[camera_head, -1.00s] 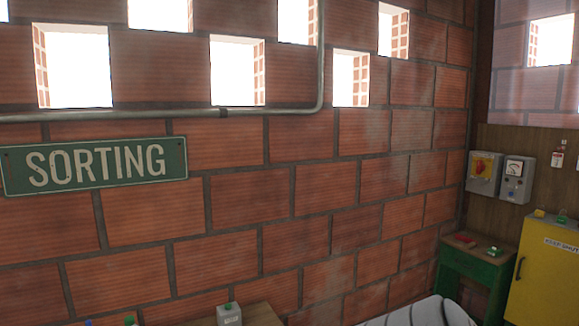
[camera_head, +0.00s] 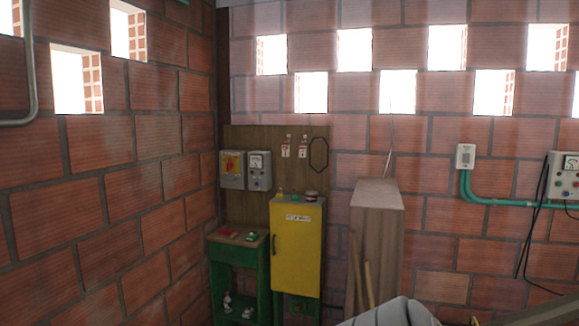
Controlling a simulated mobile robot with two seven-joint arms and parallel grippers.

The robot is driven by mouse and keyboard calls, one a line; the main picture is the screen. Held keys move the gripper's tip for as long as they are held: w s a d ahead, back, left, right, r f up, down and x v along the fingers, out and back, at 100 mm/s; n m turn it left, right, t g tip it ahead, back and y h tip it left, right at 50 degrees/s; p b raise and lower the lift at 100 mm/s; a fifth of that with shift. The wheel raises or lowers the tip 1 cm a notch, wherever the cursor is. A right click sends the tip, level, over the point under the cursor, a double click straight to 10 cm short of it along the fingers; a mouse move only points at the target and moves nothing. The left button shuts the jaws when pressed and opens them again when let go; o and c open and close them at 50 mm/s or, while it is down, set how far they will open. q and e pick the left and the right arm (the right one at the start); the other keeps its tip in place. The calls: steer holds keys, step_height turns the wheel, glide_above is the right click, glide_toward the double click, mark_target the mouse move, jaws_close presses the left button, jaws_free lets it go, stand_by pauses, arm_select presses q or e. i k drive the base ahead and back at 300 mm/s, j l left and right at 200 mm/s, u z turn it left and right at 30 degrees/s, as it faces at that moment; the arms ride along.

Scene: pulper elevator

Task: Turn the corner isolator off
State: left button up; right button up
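The corner isolator (camera_head: 232,169) is a grey box with a red handle on a yellow plate. It is mounted on the wooden backboard (camera_head: 265,140) near the corner of the brick walls, left of a grey box with a dial meter (camera_head: 259,170). It is too small in view to read the handle's position. Neither of my grippers shows. A pale rounded shape, probably part of my own arm, shows at the bottom edge.
Below the boxes stand a green table (camera_head: 238,252) with small items on it and a yellow cabinet (camera_head: 296,250) with bottles on top. A tall wooden box (camera_head: 378,235) stands right of the cabinet. Another control box (camera_head: 564,177) hangs at far right.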

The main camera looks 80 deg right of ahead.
mark_target(230, 164)
steer(key=z, duration=2.15)
steer(key=i+l+z, duration=0.2)
steer(key=i, duration=0.4)
steer(key=i+l+z, duration=0.2)
steer(key=i, duration=0.4)
steer(key=i+j+u, duration=0.2)
steer(key=i+u, duration=0.3)
steer(key=i, duration=0.15)
steer(key=i+u, duration=0.5)
steer(key=i, duration=0.15)
